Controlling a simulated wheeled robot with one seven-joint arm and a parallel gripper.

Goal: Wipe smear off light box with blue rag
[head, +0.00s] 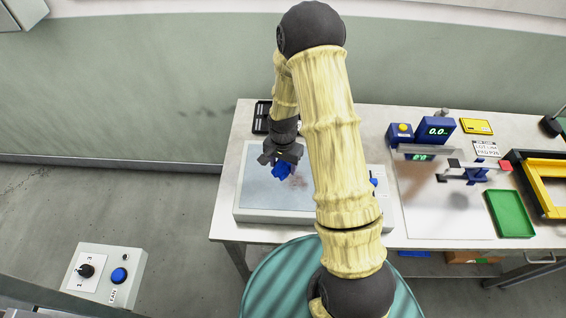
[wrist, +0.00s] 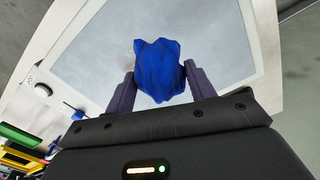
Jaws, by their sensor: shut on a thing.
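The blue rag (wrist: 159,72) is bunched between the two fingers of my gripper (wrist: 158,90) in the wrist view. In the head view the rag (head: 282,170) hangs below my gripper (head: 281,158), over the middle of the light box (head: 243,214). I cannot tell whether the rag touches the panel. A faint reddish-brown smear (head: 299,182) shows on the panel just right of the rag. My arm hides the right part of the light box. The light box panel (wrist: 110,38) fills the upper middle of the wrist view.
A black tray (head: 261,117) lies behind the light box. Right of my arm stand a blue scale with a display (head: 437,130), a green tray (head: 510,213) and a yellow frame (head: 545,190). A fan control box (head: 108,273) stands at the lower left.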

